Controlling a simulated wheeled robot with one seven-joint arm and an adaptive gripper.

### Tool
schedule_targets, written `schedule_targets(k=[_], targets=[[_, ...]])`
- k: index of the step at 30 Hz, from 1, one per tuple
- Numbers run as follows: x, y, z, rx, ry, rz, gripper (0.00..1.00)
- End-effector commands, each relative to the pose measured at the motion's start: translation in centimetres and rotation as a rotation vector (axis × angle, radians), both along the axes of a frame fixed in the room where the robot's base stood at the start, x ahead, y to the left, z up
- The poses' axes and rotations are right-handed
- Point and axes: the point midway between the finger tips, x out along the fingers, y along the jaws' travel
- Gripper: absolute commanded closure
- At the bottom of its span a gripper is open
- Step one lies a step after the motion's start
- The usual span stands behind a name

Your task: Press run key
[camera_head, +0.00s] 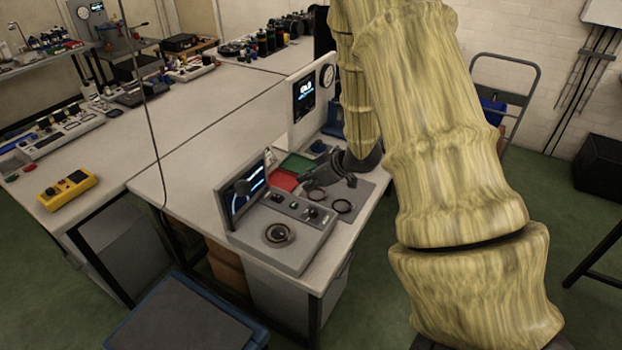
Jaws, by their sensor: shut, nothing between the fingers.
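A grey console (300,250) stands at the near end of the bench, with an upright screen (247,197) showing bright curves. Its panel carries a row of small dark knobs or keys and a large round dial (278,234). Which of these is the run key I cannot tell. My gripper (310,185) is dark, shut and empty. It appears beyond the panel's far edge, over or near a grey mat. Its height above the bench and any contact are unclear. My yellowish arm covers the right of the view.
A red tray (283,180) and a green tray (296,163) lie behind the console. A white panel with display and gauge (327,75) stands farther back. The bench left of the console is clear.

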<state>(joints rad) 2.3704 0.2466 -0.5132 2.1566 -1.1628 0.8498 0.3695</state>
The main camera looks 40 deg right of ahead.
Motion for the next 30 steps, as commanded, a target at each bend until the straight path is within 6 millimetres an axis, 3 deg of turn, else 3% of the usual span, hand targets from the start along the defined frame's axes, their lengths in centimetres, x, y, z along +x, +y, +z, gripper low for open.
schedule_targets(k=[17,30], targets=[[4.2,1.8,-4.5,0.000,0.001,0.000,1.00],[4.2,1.8,-8.0,0.000,0.001,0.000,1.00]])
